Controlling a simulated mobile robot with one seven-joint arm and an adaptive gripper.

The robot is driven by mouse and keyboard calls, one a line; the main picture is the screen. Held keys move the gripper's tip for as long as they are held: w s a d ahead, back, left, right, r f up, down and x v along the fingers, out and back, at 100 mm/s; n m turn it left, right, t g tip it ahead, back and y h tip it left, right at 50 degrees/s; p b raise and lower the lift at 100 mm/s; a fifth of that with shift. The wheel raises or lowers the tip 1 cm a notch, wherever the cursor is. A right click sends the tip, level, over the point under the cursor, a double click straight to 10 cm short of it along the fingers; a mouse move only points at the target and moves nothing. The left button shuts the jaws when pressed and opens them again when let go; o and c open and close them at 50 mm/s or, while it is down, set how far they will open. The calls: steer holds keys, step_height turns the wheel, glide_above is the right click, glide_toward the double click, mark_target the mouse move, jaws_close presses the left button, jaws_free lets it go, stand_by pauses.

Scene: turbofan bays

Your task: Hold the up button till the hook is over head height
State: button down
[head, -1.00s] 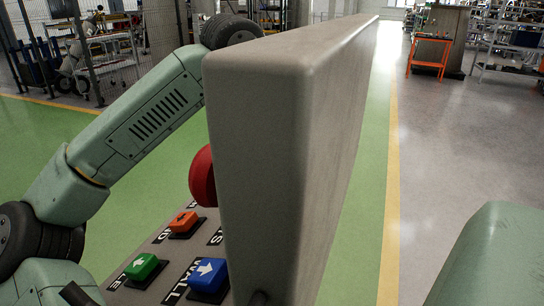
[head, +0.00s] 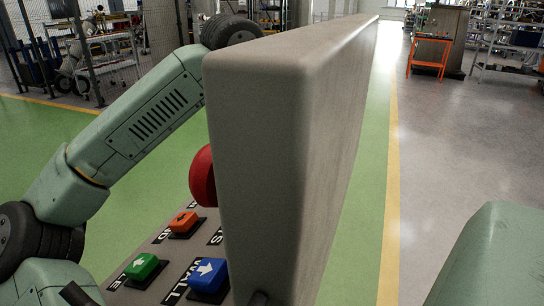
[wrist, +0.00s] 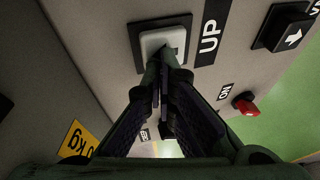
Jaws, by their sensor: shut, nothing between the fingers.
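The up button (wrist: 172,40) is a pale square button in a dark frame, at the top of the wrist view beside a black label reading UP (wrist: 209,36). My gripper (wrist: 165,62) is shut and empty. Its fingertips are at the lower edge of the up button and appear to touch it; how far the button is pressed I cannot tell. In the head view my gripper and the up button are hidden behind the grey panel. The hook is not in view.
The tall grey panel (head: 258,160) blocks the middle of the head view. Beside it are a red round knob (head: 203,178), blue (head: 207,275), green (head: 140,266) and orange (head: 183,221) buttons. A black arrow button (wrist: 286,30) and red switch (wrist: 246,107) lie right of the up button.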

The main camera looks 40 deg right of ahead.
steer(key=shift+s+f, duration=0.25)
steer(key=shift+f, duration=0.25)
steer(key=v, duration=1.3)
steer(key=shift+w+d, duration=0.15)
steer(key=shift+w, duration=0.15)
stand_by(1.2)
